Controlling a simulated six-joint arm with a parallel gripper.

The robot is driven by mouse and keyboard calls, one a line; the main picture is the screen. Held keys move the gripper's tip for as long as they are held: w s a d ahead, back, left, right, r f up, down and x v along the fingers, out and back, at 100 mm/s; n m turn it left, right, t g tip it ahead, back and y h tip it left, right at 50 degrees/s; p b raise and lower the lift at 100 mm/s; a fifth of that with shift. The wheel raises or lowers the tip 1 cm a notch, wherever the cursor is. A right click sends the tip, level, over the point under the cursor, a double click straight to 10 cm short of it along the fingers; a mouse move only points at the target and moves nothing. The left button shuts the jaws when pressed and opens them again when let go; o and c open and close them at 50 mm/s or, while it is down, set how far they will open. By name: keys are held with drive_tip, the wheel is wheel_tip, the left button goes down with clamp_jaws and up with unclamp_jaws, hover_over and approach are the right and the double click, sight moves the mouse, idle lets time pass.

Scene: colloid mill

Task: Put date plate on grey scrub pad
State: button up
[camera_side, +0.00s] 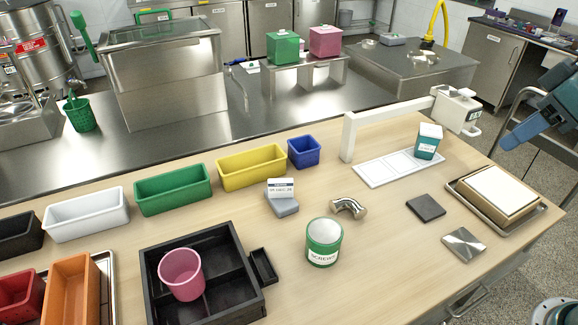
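A flat dark grey square, which looks like the scrub pad (426,207), lies bare at the right. A blue part of my arm, with what seems to be my gripper (507,139) at its end, hangs at the right edge, apart from both. I cannot make out separate fingers.
A white arch (348,137) rises behind. A shiny metal plate (463,244) and a tray (536,211) flank the pad. A black divided box (236,292) stands front left.

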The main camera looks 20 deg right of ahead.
drive_tip(key=s+d+f+m, duration=0.2)
drive_tip(key=s, duration=0.5)
drive_tip(key=shift+d+f+h, duration=0.15)
drive_tip(key=shift+f+h, duration=0.25)
idle(0.8)
